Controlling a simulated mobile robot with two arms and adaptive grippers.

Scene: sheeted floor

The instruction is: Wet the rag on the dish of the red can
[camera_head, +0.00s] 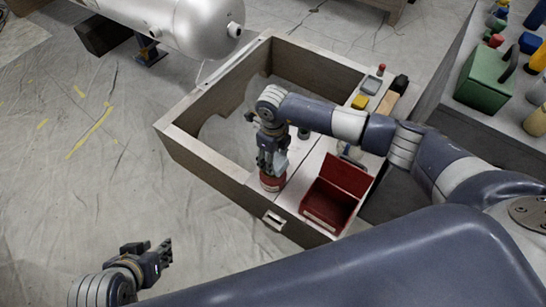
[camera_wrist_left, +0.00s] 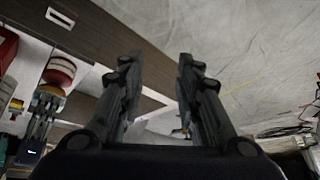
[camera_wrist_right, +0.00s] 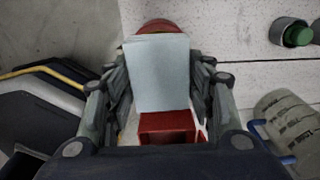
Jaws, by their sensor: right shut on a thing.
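The red can (camera_head: 272,181) stands upright on the workbench beside the open well, near the front edge. In the left wrist view the can (camera_wrist_left: 60,70) shows red with a cream band. My right gripper (camera_head: 272,160) is shut on the pale blue-grey rag (camera_head: 281,161), directly above the can. In the right wrist view the rag (camera_wrist_right: 155,72) hangs between the fingers and covers most of the can's top (camera_wrist_right: 157,26). I cannot tell whether the rag touches the dish. My left gripper (camera_head: 152,258) is open and empty, low at the left; its fingers (camera_wrist_left: 155,75) stand apart.
A red bin (camera_head: 330,202) stands right of the can. The bench's open well (camera_head: 225,130) lies left and behind. A yellow block (camera_head: 360,101) and small items are at the back right. A grey tank (camera_head: 185,22) lies behind. The floor at left is clear.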

